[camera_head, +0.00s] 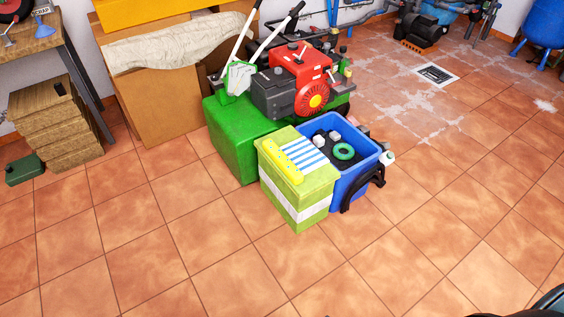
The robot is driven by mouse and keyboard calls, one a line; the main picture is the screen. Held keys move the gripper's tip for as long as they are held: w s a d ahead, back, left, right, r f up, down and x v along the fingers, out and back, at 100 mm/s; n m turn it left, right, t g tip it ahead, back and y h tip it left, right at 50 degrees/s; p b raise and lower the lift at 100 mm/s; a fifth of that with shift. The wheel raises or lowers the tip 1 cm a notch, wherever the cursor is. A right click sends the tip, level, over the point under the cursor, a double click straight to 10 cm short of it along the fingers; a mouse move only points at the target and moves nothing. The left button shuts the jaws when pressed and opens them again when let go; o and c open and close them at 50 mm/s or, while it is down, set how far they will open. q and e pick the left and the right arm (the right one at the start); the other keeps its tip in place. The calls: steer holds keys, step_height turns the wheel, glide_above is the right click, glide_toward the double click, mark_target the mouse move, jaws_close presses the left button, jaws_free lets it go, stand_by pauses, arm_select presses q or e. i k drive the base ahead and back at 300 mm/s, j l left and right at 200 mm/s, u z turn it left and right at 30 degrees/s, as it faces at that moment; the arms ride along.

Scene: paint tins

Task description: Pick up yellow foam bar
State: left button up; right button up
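The yellow foam bar (281,160) is a slim, long bar with small dark marks. It lies along the left part of the top of a yellow-green box (287,200) with a white band, near the middle of the head view. A blue-and-white striped piece (306,154) lies beside it on the right. The bar looks uncovered from above. Neither of my grippers is in view.
A blue bin (362,180) with a green ring (344,151) inside stands against the box's right side. A green block (227,146) and a red engine machine (303,71) stand behind. The tiled floor in front is clear.

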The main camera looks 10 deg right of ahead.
mark_target(291, 172)
steer(key=i+l, duration=0.15)
steer(key=l, duration=0.3)
steer(key=i+l, duration=0.1)
steer(key=l, duration=0.35)
steer(key=i+l+u, duration=0.1)
steer(key=l, duration=0.35)
steer(key=i+l, duration=0.15)
steer(key=l, duration=0.3)
steer(key=i+l, duration=0.15)
steer(key=l, duration=0.3)
steer(key=i+l, duration=0.1)
steer(key=l, duration=0.4)
steer(key=i+l+u, duration=0.1)
steer(key=l, duration=0.35)
steer(key=i+l, duration=0.15)
steer(key=l, duration=0.3)
